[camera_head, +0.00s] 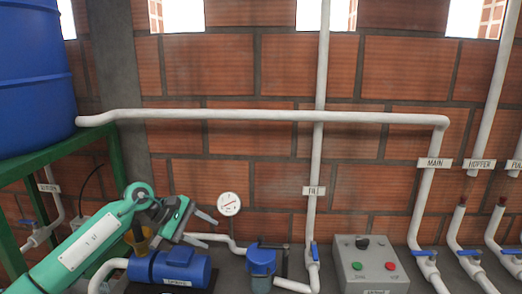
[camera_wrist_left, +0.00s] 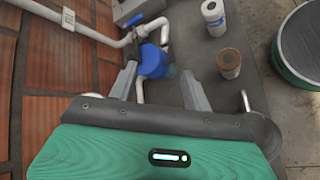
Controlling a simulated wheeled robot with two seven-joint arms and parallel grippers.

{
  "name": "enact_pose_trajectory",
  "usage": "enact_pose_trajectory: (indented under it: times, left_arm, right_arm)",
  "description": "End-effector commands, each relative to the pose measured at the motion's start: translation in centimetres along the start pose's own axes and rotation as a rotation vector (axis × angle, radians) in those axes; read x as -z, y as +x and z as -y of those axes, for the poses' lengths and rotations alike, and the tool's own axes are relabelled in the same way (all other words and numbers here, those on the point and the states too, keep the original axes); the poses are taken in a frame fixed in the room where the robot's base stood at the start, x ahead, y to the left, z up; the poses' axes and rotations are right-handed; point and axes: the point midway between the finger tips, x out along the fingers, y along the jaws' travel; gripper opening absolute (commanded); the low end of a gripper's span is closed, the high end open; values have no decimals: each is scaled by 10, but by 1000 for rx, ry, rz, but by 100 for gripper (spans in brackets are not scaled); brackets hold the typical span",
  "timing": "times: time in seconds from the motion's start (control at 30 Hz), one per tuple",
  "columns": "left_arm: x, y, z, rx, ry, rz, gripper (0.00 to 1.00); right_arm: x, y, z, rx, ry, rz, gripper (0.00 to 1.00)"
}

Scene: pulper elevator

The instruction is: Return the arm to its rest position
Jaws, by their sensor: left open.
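My left arm comes in from the lower left of the head view, a green link with a white label. My left gripper (camera_head: 197,226) is raised above the blue pump (camera_head: 178,270) and points to the right. In the left wrist view its two grey fingers (camera_wrist_left: 160,88) stand apart with nothing between them. Beyond them a blue pipe filter (camera_wrist_left: 152,60) shows, apart from the fingers. My right gripper is in neither view.
A control box (camera_head: 371,262) with green and red buttons stands right of the blue filter. White pipes with blue valves (camera_head: 425,253) line the brick wall. A blue tank (camera_head: 35,75) stands at left. In the left wrist view, a brown-topped can (camera_wrist_left: 229,62) and a white roll (camera_wrist_left: 213,18) stand on the grey surface.

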Motion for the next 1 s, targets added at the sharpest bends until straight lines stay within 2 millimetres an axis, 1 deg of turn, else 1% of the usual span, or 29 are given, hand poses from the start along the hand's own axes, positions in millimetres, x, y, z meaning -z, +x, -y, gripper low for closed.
enact_pose_trajectory:
  times: [0.03, 0.1, 0.2, 0.27, 0.3, 0.43, 0.53, 0.67, 0.7, 0.77, 0.8, 0.87, 0.9, 0.97, 1.0]
  left_arm:
    - [-19, 21, 2, -73, -69, 84, 49]
    - [-44, 38, -2, -183, -186, 201, 49]
    - [-75, 53, -7, -328, -381, 373, 49]
    - [-90, 56, -9, -409, -512, 477, 49]
    - [-97, 55, -10, -461, -604, 547, 49]
    - [-110, 47, -9, -616, -925, 769, 49]
    - [-106, 36, -1, -723, -1194, 934, 49]
    - [-86, 22, 22, -855, -1561, 1136, 49]
    - [-79, 18, 32, -893, -1677, 1195, 49]
    - [-66, 14, 51, -954, -1853, 1280, 49]
    - [-57, 12, 65, -993, -1971, 1336, 49]
    - [-44, 10, 89, -1056, -2149, 1412, 49]
    - [-35, 10, 108, -1099, -2268, 1460, 49]
    - [-24, 11, 138, -1168, -2445, 1527, 49]
    - [-19, 13, 160, 1141, 2405, -1470, 49]
  right_arm:
    - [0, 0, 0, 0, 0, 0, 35]
    - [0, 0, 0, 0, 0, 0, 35]
    - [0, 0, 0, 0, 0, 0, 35]
    - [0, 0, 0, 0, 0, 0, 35]
    - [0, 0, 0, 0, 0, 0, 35]
    - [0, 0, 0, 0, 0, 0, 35]
    - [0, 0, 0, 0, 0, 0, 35]
    - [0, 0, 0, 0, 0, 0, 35]
    - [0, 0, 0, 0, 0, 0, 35]
    - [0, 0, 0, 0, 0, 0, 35]
    - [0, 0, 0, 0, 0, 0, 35]
    - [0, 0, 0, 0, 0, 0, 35]
    - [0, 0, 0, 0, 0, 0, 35]
    - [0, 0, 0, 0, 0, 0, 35]
    - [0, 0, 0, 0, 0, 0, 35]
